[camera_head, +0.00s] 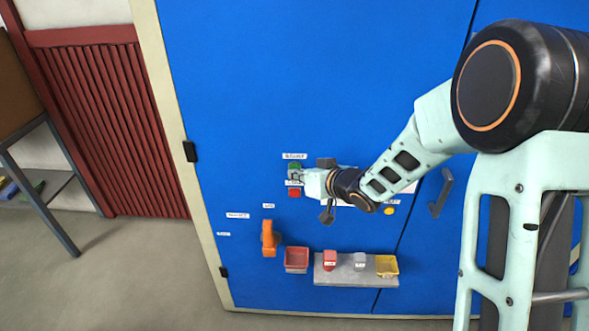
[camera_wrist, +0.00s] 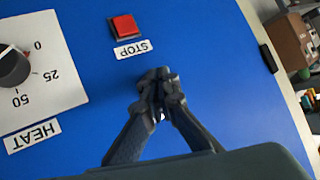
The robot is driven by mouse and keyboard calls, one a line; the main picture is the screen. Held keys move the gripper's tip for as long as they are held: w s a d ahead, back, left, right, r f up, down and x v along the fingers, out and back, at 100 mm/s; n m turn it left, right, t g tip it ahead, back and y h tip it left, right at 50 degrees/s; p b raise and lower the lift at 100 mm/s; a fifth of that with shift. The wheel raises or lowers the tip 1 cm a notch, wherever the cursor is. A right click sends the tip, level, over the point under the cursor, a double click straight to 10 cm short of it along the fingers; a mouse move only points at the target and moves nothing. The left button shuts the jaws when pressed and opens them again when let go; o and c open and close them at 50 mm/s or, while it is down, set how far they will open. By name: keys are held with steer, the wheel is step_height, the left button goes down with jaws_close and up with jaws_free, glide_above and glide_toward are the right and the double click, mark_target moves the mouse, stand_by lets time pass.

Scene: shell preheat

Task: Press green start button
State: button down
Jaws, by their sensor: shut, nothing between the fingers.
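The green button (camera_head: 294,166) is on the blue cabinet front in the head view, below a small white label. My gripper (camera_head: 297,175) is at its lower edge and partly covers it; I cannot tell whether they touch. In the wrist view, my gripper (camera_wrist: 161,76) has its dark fingers shut together with nothing between them. The green button does not show in the wrist view. The red STOP button (camera_head: 294,192) is just below my gripper in the head view. It also shows in the wrist view (camera_wrist: 124,27), with its STOP label beside it.
A HEAT dial (camera_wrist: 12,67) is on a white plate in the wrist view. An orange handle (camera_head: 269,239), a red bin (camera_head: 297,257) and a grey shelf (camera_head: 343,278) with small items are lower on the cabinet. A dark door handle (camera_head: 441,192) is at right.

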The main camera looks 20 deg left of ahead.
steer(key=shift+s+d, duration=0.1)
steer(key=shift+s, duration=0.35)
steer(key=shift+s, duration=0.1)
steer(key=s, duration=0.2)
steer(key=s+d+b, duration=0.1)
steer(key=s, duration=0.1)
steer(key=shift+s+d, duration=0.1)
steer(key=shift+s, duration=0.2)
stand_by(0.4)
